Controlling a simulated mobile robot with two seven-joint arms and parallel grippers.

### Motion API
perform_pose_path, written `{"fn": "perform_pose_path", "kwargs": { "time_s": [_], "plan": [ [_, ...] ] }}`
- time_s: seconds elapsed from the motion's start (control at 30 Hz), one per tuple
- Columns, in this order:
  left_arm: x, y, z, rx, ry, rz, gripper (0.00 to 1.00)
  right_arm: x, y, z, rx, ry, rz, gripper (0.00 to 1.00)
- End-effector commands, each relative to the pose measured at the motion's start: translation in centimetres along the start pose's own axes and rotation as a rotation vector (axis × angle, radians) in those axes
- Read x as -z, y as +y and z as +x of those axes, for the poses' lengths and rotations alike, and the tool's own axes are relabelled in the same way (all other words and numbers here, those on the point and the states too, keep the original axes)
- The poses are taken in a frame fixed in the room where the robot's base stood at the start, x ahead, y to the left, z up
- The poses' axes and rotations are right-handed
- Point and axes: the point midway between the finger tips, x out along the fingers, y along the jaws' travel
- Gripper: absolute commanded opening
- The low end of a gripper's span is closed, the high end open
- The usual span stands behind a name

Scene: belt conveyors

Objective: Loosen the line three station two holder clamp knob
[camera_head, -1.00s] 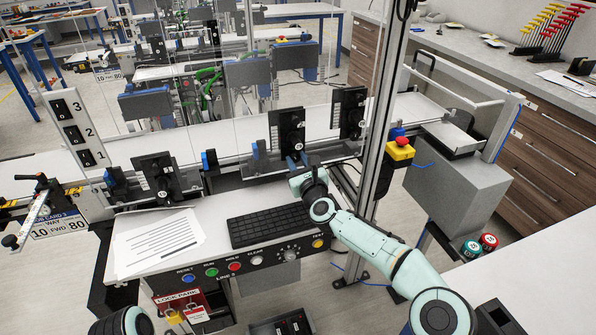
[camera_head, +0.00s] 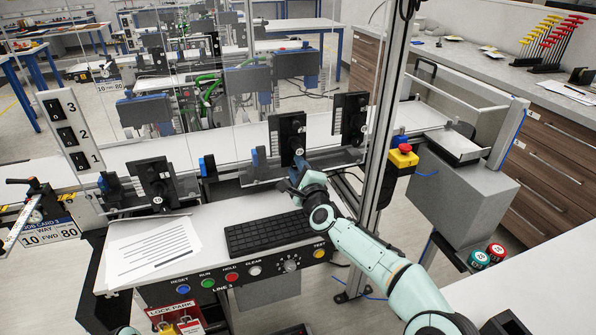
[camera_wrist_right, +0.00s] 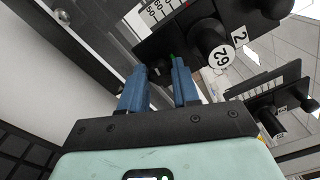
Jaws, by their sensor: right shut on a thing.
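The black station two holder (camera_head: 287,135) stands upright on the rail behind the middle conveyor desk. In the right wrist view its body (camera_wrist_right: 176,30) has a white scale, a "2" tag and a large round knob (camera_wrist_right: 208,37) labelled 62. My right gripper (camera_head: 297,172) reaches the foot of this holder. In the right wrist view its blue fingers (camera_wrist_right: 160,73) are shut on a small dark clamp knob (camera_wrist_right: 164,70) with a green mark beside it. The fingers partly hide the knob, so its turn position cannot be read.
Similar holders stand left (camera_head: 157,183) and right (camera_head: 350,118) along the rail. Below are a keyboard (camera_head: 268,232), papers (camera_head: 150,250) and a button panel (camera_head: 230,278). A metal post (camera_head: 380,130) and a yellow-red emergency stop (camera_head: 403,155) stand close to my right arm.

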Motion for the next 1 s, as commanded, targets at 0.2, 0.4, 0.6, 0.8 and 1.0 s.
{"fn": "perform_pose_path", "kwargs": {
  "time_s": [0.2,0.4,0.6,0.8,1.0],
  "plan": [
    [0.14,-0.02,0.24,-0.001,0.004,0.001,0.43,-0.09,-0.09,-0.01,0.004,-0.001,-0.167,0.00],
    [0.21,-0.03,0.33,-0.002,0.006,0.001,0.43,-0.06,-0.08,0.00,0.004,0.000,-0.271,0.00],
    [0.25,-0.03,0.38,-0.002,0.007,0.001,0.43,-0.04,-0.08,0.00,0.004,0.000,-0.330,0.00],
    [0.27,-0.03,0.39,-0.002,0.008,0.001,0.43,-0.06,-0.08,0.00,0.003,0.000,-0.349,0.00],
    [0.27,-0.04,0.38,-0.002,0.008,0.001,0.43,-0.06,-0.09,-0.01,0.003,0.000,-0.350,0.00]
  ]
}}
